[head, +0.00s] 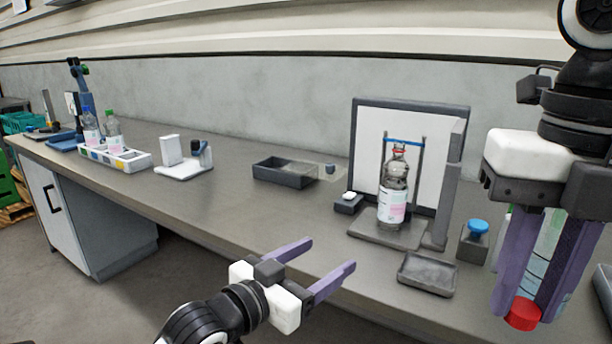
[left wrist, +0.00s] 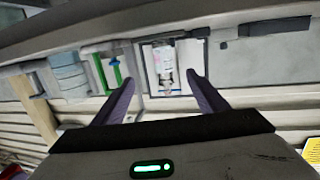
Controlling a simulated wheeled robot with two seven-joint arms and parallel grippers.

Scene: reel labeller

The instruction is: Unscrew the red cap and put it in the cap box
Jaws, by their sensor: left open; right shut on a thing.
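My right gripper (head: 525,308) points down at the right of the head view, shut on a red cap (head: 523,316) at its fingertips. A clear bottle (head: 552,238) shows partly behind its fingers; the cap appears below and in front of it. Another clear bottle (head: 396,195) with a pink and white label stands upright in a frame with a blue bar; its neck shows red. My left gripper (head: 330,257) is open and empty in front of the bench edge. In the left wrist view its fingers (left wrist: 160,95) are apart. I cannot tell which container is the cap box.
A dark open tray (head: 280,179) lies mid-bench, and a shallow grey tray (head: 427,285) lies near the front edge. A grey block with a blue knob (head: 478,227) stands right of the frame. A white rack (head: 128,161) with bottles is far left. The middle-left bench front is clear.

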